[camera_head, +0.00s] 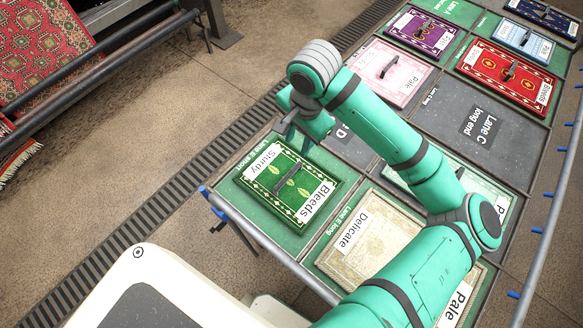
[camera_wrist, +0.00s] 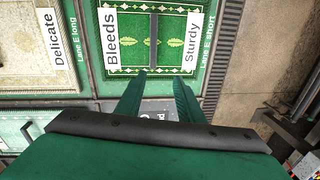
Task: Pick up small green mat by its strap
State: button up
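The small green mat (camera_head: 276,193) lies flat on a green panel at the table's near-left end, with white labels "Sturdy" and "Bleeds". Its dark grey strap (camera_head: 289,178) runs across its middle. In the wrist view the mat (camera_wrist: 174,58) is at the top centre, and its strap (camera_wrist: 154,40) runs upright between the labels. My gripper (camera_head: 297,138) is above the table beyond the mat's far edge, apart from it. In the wrist view my gripper (camera_wrist: 160,77) is open and empty, its fingertips pointing towards the mat's edge below the strap.
A cream "Delicate" mat (camera_head: 368,238) lies right of the green mat. Pink (camera_head: 388,72), purple (camera_head: 422,32) and red (camera_head: 507,72) mats lie farther along. Lane C (camera_head: 480,125) is bare. A metal rail (camera_head: 265,243) edges the table; a floor grate (camera_head: 165,200) runs left.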

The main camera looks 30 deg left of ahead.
jog(key=s+f+n+h, duration=0.1)
jog(key=s+f, duration=0.1)
jog(key=s, duration=0.2)
send_over(289, 175)
jog(key=f, duration=0.5)
jog(key=shift+d, duration=0.25)
notch_tip(289, 175, down, 5)
jog(key=shift+w+a, duration=0.1)
jog(key=shift+a, duration=0.05)
jog(key=shift+a+f, duration=0.2)
jog(key=shift+f, duration=0.3)
jog(key=shift+d, duration=0.1)
grip_shut()
